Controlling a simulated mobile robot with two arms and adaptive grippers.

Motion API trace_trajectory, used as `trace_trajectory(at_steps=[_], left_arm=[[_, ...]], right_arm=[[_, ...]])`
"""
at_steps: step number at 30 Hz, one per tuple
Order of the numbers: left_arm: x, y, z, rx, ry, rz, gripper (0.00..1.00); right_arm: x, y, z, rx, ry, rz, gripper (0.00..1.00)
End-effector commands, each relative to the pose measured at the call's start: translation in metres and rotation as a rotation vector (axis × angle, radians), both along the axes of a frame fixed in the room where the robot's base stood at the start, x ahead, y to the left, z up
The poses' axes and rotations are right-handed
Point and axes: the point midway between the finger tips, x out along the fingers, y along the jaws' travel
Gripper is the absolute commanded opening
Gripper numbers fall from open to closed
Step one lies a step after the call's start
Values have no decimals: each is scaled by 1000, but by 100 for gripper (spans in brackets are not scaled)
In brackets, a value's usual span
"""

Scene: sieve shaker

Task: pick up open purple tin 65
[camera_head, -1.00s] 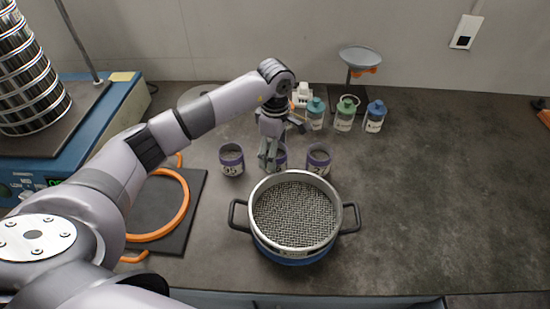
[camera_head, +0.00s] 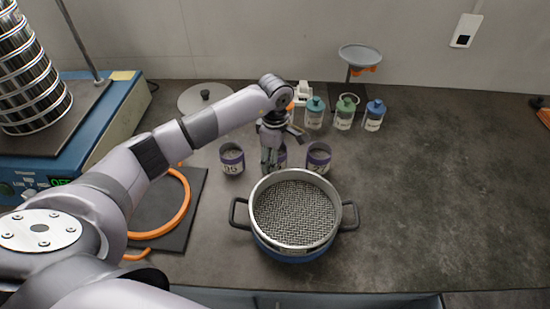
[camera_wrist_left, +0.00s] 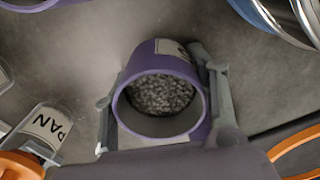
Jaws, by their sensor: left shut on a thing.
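Three open purple tins stand in a row behind the sieve. The left tin (camera_head: 232,158) and the right tin (camera_head: 318,158) stand free. My left gripper (camera_head: 272,160) reaches down at the middle tin (camera_head: 282,158) and partly hides it, so I cannot read its number. My right gripper is not in view.
A two-handled sieve (camera_head: 294,214) stands close in front of the tins. Several labelled bottles (camera_head: 343,114) and a funnel stand (camera_head: 361,58) are behind. An orange ring on a dark mat (camera_head: 185,230) lies left.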

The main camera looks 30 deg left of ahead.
Motion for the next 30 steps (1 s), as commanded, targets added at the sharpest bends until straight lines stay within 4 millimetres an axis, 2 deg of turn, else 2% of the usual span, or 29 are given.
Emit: trace_trajectory(at_steps=[10,20,26,30], left_arm=[[0,0,0,0,-1,0,21],[1,0,4,0,-2,1,21],[1,1,26,0,-5,-1,21],[2,0,57,0,-8,-1,21]], right_arm=[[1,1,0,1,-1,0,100],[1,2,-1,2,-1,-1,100],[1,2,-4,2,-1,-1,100],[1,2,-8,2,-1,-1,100]])
